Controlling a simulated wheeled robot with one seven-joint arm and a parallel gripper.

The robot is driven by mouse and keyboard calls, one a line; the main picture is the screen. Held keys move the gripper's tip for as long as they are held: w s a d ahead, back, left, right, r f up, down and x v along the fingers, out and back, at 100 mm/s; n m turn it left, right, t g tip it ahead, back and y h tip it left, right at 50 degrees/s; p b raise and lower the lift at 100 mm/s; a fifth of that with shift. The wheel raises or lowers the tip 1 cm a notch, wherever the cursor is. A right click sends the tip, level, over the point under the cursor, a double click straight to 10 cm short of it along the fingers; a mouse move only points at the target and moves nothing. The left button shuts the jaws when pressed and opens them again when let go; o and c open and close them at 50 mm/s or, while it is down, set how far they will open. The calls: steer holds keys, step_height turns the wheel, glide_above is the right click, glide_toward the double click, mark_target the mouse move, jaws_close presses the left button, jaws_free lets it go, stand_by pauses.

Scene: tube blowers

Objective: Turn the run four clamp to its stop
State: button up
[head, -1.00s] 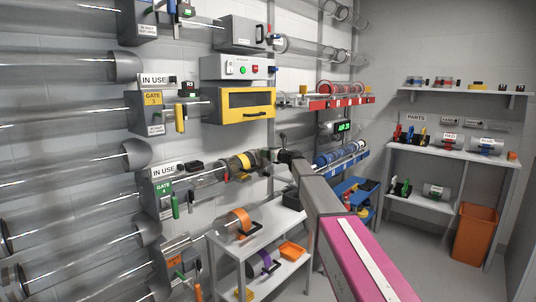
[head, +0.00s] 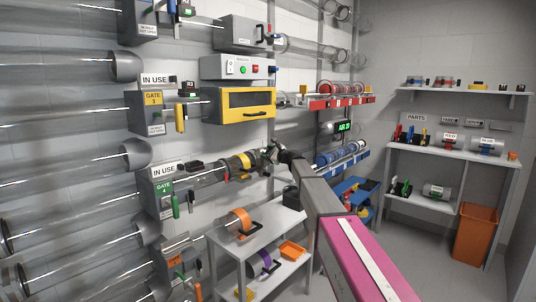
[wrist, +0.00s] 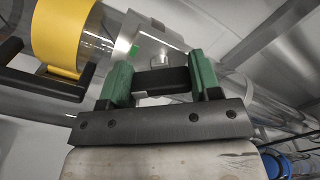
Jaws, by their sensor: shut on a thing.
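The run four tube line leaves the gate with the green GATE 4 plate (head: 164,188), under an IN USE sign. A carrier with a yellow band (head: 239,163) sits in this line; the band (wrist: 62,35) also shows at the upper left of the wrist view. My gripper (head: 270,154) is at the line's right end, small and partly hidden by my arm. In the wrist view my gripper (wrist: 162,82) has its green-padded fingers shut on a short black clamp handle (wrist: 166,80). The handle lies beside a pale collar with a green mark (wrist: 134,49).
The yellow-framed box (head: 247,104) and the grey switch panel (head: 238,68) are on the wall above. A white cart (head: 268,226) with an orange-banded carrier (head: 238,222) stands below. Racks of red and blue carriers are to the right.

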steer(key=n, duration=0.5)
steer(key=shift+s+f+n, duration=0.1)
steer(key=shift+f+n, duration=0.05)
steer(key=shift+n, duration=0.15)
steer(key=shift+f+n, duration=0.1)
steer(key=shift+n, duration=2.1)
steer(key=o, duration=0.9)
steer(key=shift+s, duration=0.1)
steer(key=v, duration=1)
steer(key=shift+s+d, duration=0.2)
steer(key=shift+d, duration=0.05)
